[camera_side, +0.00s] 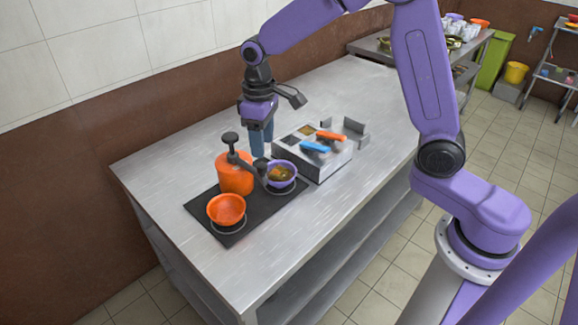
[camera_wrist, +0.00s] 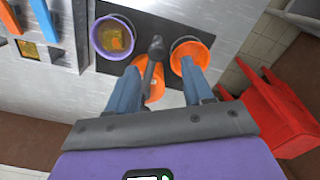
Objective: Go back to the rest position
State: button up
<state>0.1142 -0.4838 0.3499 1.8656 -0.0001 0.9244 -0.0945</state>
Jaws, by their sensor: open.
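My gripper (camera_side: 262,141) hangs fingers down above the steel table (camera_side: 180,160), behind the purple bowl. In the wrist view its two blue fingers (camera_wrist: 160,85) are spread apart with nothing held between them.
A steel container box (camera_side: 318,164) with an orange-handled and a blue-handled utensil stands right of the mat. A bracket-like metal piece (camera_side: 352,131) is beside it. A red chair-like object (camera_wrist: 275,115) is on the floor. The table's far right part is clear.

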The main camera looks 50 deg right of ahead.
jog(key=s+d+r+n, duration=0.1)
jog(key=s+d+n, duration=0.2)
jog(key=s, duration=1.2)
jog(key=s+d+r+n, duration=0.1)
jog(key=s+d+n, duration=0.2)
jog(key=s, duration=1.2)
jog(key=shift+r+n, duration=0.3)
jog(key=shift+n, duration=0.3)
dwell(0.3)
